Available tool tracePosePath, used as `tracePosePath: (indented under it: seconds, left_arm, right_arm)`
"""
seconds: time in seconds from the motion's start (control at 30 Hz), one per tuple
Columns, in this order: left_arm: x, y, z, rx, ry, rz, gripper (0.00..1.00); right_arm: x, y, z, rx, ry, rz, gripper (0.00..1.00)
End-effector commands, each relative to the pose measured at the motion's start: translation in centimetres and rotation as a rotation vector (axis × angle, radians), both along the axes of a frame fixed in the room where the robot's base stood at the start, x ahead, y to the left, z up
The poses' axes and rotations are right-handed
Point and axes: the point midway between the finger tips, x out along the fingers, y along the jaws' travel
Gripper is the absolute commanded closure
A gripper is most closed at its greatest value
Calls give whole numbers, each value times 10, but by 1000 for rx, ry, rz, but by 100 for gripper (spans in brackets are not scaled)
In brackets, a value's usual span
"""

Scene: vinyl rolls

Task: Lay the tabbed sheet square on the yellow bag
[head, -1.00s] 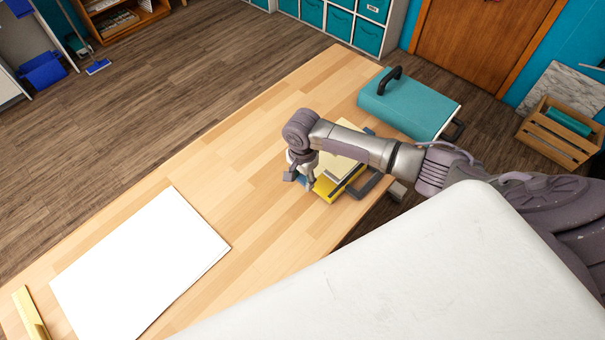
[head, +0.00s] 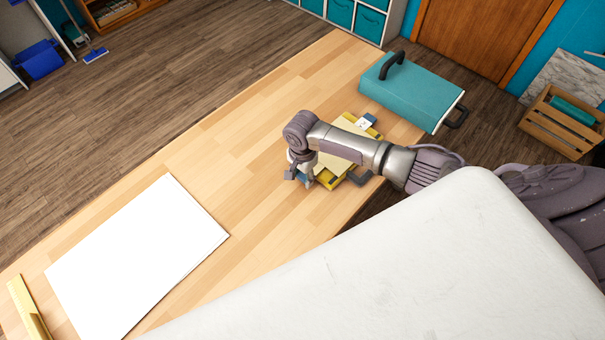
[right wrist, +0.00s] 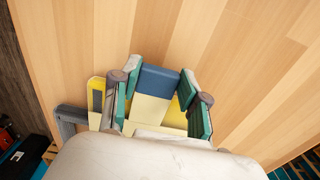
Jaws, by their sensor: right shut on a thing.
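The yellow bag (head: 329,184) lies on the wooden table, partly hidden under my right arm. It also shows in the right wrist view (right wrist: 97,88). The cream tabbed sheet (head: 329,165) is over the bag; part of the sheet (right wrist: 149,109) shows between my fingers in the wrist view. Its blue tab (right wrist: 160,80) is at the fingertips. My right gripper (head: 300,178) is shut on the sheet at the tab, by the near left end of the bag. I cannot tell whether the sheet touches the bag. My left gripper is not in view.
A white board (head: 138,255) and a yellow bar (head: 28,310) lie at left. The table between is clear.

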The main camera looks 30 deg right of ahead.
Motion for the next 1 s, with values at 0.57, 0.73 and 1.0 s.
tracePosePath:
  seconds: [0.57,0.73,1.0]
  left_arm:
    - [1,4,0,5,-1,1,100]
    - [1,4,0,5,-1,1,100]
    - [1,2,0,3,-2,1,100]
  right_arm:
    - [0,0,0,0,0,0,26]
    - [1,0,13,1,-2,1,26]
    - [1,0,69,0,-4,1,26]
